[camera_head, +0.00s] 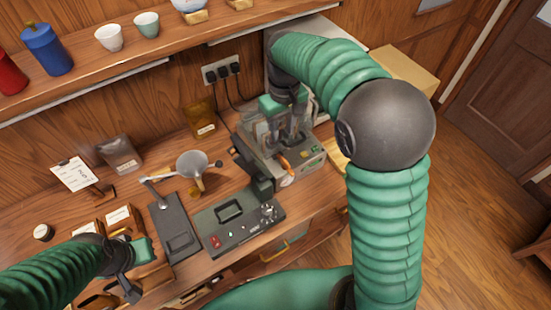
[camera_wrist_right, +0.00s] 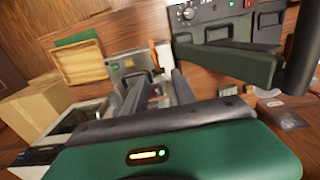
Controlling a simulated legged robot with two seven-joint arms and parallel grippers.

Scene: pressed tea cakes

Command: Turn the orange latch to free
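The orange latch (camera_head: 285,163) is a small orange lever on the front of a grey press machine (camera_head: 312,160). My right gripper (camera_head: 283,138) points down over the machine, just behind the latch. Its two dark fingers stand apart with no object held between them. In the right wrist view my right gripper (camera_wrist_right: 157,88) is open, and the orange latch (camera_wrist_right: 153,52) shows beyond the gap between the fingertips. I cannot tell whether a finger touches the machine.
A dark control box (camera_head: 240,222) with knobs and a black flat device (camera_head: 175,232) stand left of the machine. A metal funnel (camera_head: 192,165) stands behind them. A shelf (camera_head: 130,55) with cups and canisters runs above. A cardboard box (camera_head: 405,68) is at the back right.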

